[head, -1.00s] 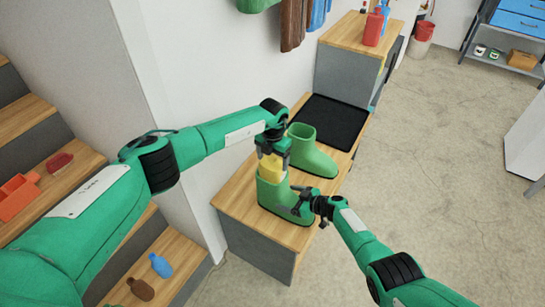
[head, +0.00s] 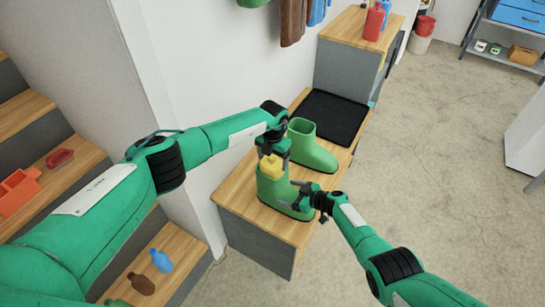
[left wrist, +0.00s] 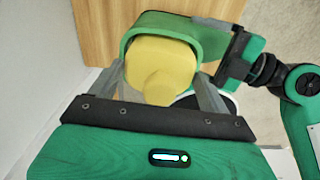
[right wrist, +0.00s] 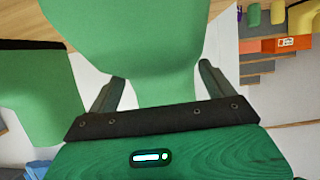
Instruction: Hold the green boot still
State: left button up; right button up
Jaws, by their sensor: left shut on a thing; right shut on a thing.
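The green boot (head: 276,192) stands upright on the wooden bench top, its shaft opening facing up. A yellow block-like piece (head: 271,163) sits in that opening, its lower part hidden inside the boot. My left gripper (head: 272,152) is shut on the yellow piece from above; the left wrist view shows the piece (left wrist: 160,65) between the fingers, with the boot's rim (left wrist: 205,38) around it. My right gripper (head: 305,193) is shut on the boot at its right side. In the right wrist view the green boot (right wrist: 140,45) fills the space between the fingers.
A second green boot (head: 313,150) stands just behind on the bench, beside a black mat (head: 333,118). The bench top (head: 238,188) is bare at the left. Stairs (head: 25,120) with several small items lie at the left. Open floor (head: 430,200) is at the right.

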pick_arm(q)
jog(key=shift+f, duration=0.9)
jog(key=o, duration=1.3)
jog(key=shift+c, duration=0.2)
notch_tip(320, 180, up, 12)
pick_arm(e)
jog(key=o, duration=1.1)
pick_arm(q)
jog(key=shift+w, duration=0.1)
pick_arm(e)
jog(key=shift+d, duration=0.1)
